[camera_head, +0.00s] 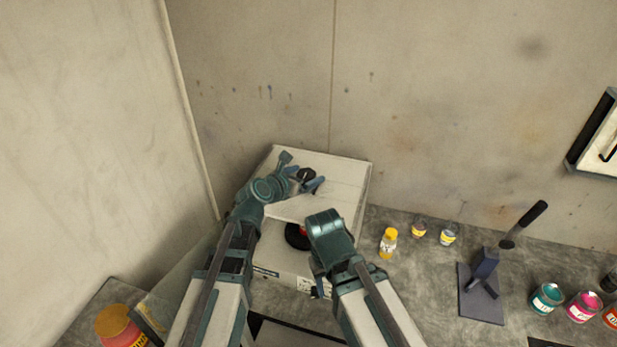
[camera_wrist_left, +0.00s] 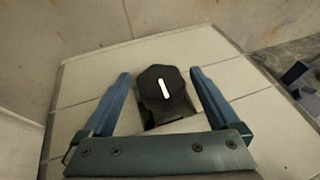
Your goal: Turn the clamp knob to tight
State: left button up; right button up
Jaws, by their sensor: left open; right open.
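The clamp knob (camera_head: 307,174) is a black faceted knob on top of a pale box-shaped unit (camera_head: 343,177). In the left wrist view the knob (camera_wrist_left: 161,88) carries a white pointer line, nearly upright and leaning slightly. My left gripper (camera_head: 305,182) is open, with its blue fingers (camera_wrist_left: 160,100) on either side of the knob and clear gaps to both. My right gripper (camera_head: 318,290) is lower, in front of the unit, mostly hidden by its own wrist; it holds nothing that I can see.
A yellow-capped bottle (camera_head: 388,243) and two small jars (camera_head: 448,235) stand right of the unit. Farther right are a dark lever press (camera_head: 484,285) and several paint cans (camera_head: 547,298). Walls close off the back and left.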

pick_arm(q)
jog(key=shift+w+d+f, duration=0.1)
jog(key=shift+w+d, duration=0.05)
jog(key=shift+w, duration=0.05)
jog(key=shift+c, duration=0.2)
